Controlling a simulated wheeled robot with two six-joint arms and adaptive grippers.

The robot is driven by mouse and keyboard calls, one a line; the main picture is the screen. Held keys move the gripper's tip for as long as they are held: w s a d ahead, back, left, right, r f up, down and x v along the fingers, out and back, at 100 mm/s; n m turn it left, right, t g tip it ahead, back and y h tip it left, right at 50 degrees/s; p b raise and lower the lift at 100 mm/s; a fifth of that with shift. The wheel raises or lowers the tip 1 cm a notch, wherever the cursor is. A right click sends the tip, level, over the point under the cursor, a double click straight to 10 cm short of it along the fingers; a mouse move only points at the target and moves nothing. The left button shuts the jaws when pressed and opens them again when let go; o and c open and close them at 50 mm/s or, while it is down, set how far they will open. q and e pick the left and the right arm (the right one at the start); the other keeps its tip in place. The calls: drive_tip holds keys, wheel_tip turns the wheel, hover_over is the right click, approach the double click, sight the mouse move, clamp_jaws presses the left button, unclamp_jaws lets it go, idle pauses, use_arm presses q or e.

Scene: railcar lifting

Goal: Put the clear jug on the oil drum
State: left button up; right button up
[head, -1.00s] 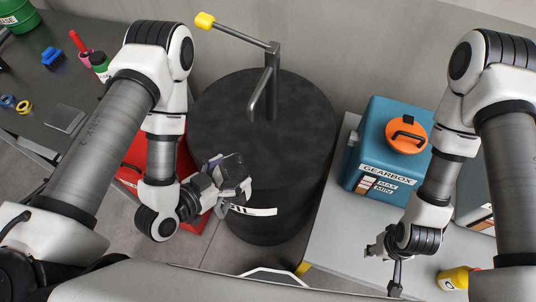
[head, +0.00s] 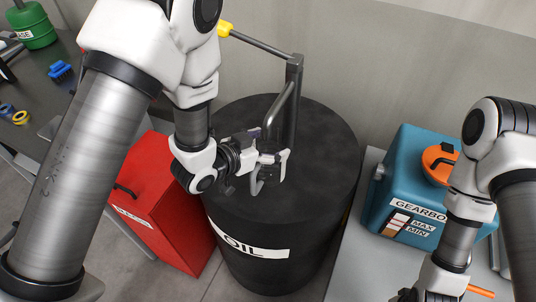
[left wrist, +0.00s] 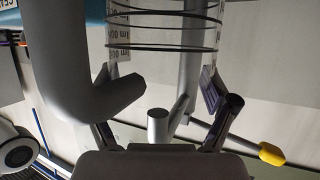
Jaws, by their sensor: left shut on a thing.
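The oil drum (head: 322,150) is a black drum with a white OIL label, standing in the middle of the head view. My left gripper (head: 270,170) is over the drum's top, in front of its pump spout. In the left wrist view it is shut on the clear jug (left wrist: 165,32), a see-through vessel with black rings and white scale strips between the fingers. The jug is hard to make out in the head view, and I cannot tell whether its base touches the drum. My right gripper (head: 408,295) is mostly cut off at the bottom edge.
A grey pump pipe (head: 292,85) with a yellow-tipped handle (head: 225,29) rises from the drum's back. A blue gearbox jug (head: 400,185) with an orange cap stands on the right table. The drum's right top is clear.

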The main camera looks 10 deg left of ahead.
sight(279, 149)
use_arm(q)
drive_tip(key=f, duration=0.3)
drive_tip(key=shift+s+p, duration=0.25)
drive_tip(key=shift+p, duration=0.05)
use_arm(e)
drive_tip(key=shift+s+r, duration=0.1)
drive_tip(key=shift+r, duration=0.45)
use_arm(q)
drive_tip(key=shift+w+a+f, duration=0.1)
drive_tip(key=shift+a+f, duration=0.05)
drive_tip(key=shift+a, duration=0.05)
use_arm(e)
drive_tip(key=shift+a, duration=0.1)
use_arm(q)
drive_tip(key=shift+d+f+b, duration=0.1)
drive_tip(key=shift+f+b, duration=0.1)
drive_tip(key=shift+b, duration=0.1)
use_arm(e)
drive_tip(key=shift+f, duration=0.25)
use_arm(q)
drive_tip(key=o, duration=1.3)
drive_tip(key=shift+r, duration=0.1)
drive_tip(key=shift+o, duration=0.2)
use_arm(e)
drive_tip(key=shift+r, duration=0.1)
